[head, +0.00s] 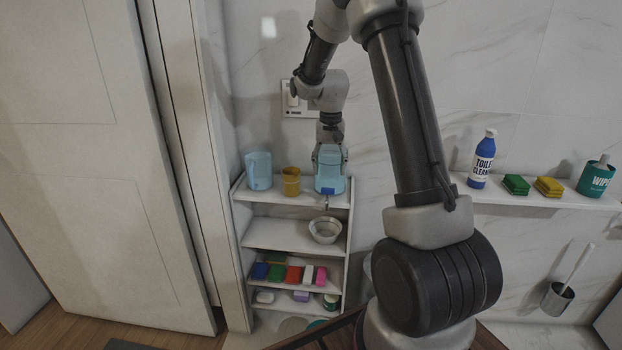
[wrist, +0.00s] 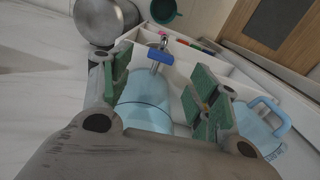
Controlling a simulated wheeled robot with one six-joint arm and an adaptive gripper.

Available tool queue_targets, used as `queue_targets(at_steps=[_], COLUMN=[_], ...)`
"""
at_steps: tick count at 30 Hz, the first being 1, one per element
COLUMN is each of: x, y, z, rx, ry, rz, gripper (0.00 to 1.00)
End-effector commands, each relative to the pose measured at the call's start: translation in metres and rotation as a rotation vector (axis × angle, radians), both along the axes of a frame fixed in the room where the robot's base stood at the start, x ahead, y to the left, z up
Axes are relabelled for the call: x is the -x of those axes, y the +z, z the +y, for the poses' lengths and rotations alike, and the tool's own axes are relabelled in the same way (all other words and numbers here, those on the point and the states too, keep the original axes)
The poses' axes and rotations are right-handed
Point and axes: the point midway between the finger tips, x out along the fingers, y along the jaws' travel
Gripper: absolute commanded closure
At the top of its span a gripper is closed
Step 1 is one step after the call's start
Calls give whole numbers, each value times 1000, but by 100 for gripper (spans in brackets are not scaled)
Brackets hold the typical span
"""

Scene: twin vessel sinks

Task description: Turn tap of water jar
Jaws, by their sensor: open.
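The water jar (head: 331,172) is a light-blue, see-through vessel on the right of the white shelf's top board. Its tap, with a blue handle (head: 328,191) and a metal spout, is on its front. In the wrist view the jar body (wrist: 143,100) lies between my fingers, and the blue tap handle (wrist: 160,56) shows near the fingertip ends. My gripper (head: 330,152) is over the jar from above. In the wrist view my gripper (wrist: 163,82) is open, its green-padded fingers on either side of the jar. I cannot tell whether the pads touch it.
A yellow cup (head: 291,182) and a light-blue pitcher (head: 258,170) stand left of the jar. A metal bowl (head: 325,230) sits on the board below the tap. Lower boards hold colored sponges (head: 293,274). A door (head: 100,150) is at left. A wall shelf (head: 530,198) is at right.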

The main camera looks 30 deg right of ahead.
Motion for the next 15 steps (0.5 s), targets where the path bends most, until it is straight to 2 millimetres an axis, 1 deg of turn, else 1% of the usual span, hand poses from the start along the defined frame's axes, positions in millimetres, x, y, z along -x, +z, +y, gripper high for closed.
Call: queue_targets(at_steps=[1,5,8,15], x=[-3,-3,-3,-3], y=[1,-3,-15,-56], z=[0,0,0,0], rx=[1,2,2,2], ry=[-22,-63,-67,-66], rz=[-10,-12,-11,-11], gripper=[39,39,39,39])
